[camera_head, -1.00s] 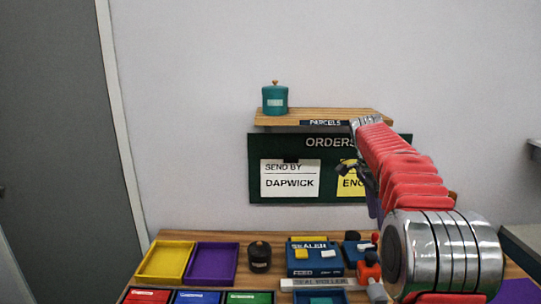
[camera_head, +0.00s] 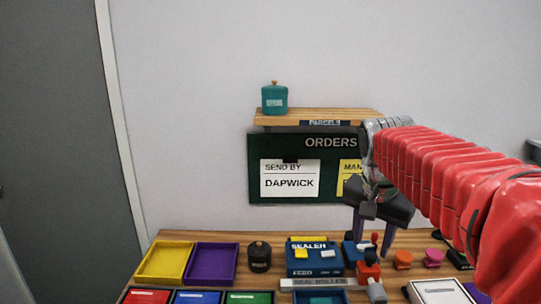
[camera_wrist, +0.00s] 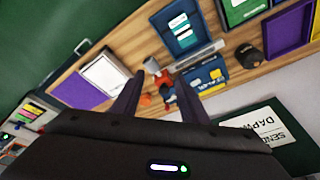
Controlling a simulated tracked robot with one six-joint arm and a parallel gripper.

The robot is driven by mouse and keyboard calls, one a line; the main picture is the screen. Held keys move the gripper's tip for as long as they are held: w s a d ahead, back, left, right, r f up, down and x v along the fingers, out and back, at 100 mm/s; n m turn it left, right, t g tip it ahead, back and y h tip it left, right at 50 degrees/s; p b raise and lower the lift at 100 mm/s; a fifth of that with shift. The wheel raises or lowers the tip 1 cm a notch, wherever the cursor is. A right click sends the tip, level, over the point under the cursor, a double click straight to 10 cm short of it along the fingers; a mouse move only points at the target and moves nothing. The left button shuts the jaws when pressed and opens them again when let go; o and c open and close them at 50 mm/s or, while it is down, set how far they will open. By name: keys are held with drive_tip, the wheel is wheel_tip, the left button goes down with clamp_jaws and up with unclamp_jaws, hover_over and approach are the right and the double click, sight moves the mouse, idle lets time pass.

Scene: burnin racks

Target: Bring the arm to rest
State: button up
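My red-sleeved arm (camera_head: 440,170) reaches in from the right of the head view, across the orders board. My gripper (camera_head: 371,247) hangs from its end with two purple fingers pointing down, above the right half of the wooden bench (camera_head: 215,236). The fingers are spread apart with nothing held between them. In the wrist view my gripper (camera_wrist: 158,84) also shows open and empty, with the bench beyond the fingertips.
The blue sealer (camera_head: 314,262), a black pot (camera_head: 259,256), a yellow tray (camera_head: 163,262) and a purple tray (camera_head: 211,263) stand on the bench. Orange (camera_head: 403,260) and pink (camera_head: 433,257) pieces are at right. A shelf (camera_head: 345,117) holds a teal jar (camera_head: 274,99).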

drive_tip(key=s+a+f+n+t, duration=0.1)
drive_tip(key=s+a+f+n, duration=0.2)
drive_tip(key=s, duration=0.6)
drive_tip(key=s+a+f+n+t+y, duration=0.1)
drive_tip(key=s+a+f+n, duration=0.2)
drive_tip(key=s, duration=0.7)
drive_tip(key=shift+f+n+t+y, duration=0.35)
drive_tip(key=shift+f+n, duration=0.85)
drive_tip(key=shift+f, duration=0.65)
drive_tip(key=shift+s, duration=0.1)
drive_tip(key=shift+c, duration=0.4)
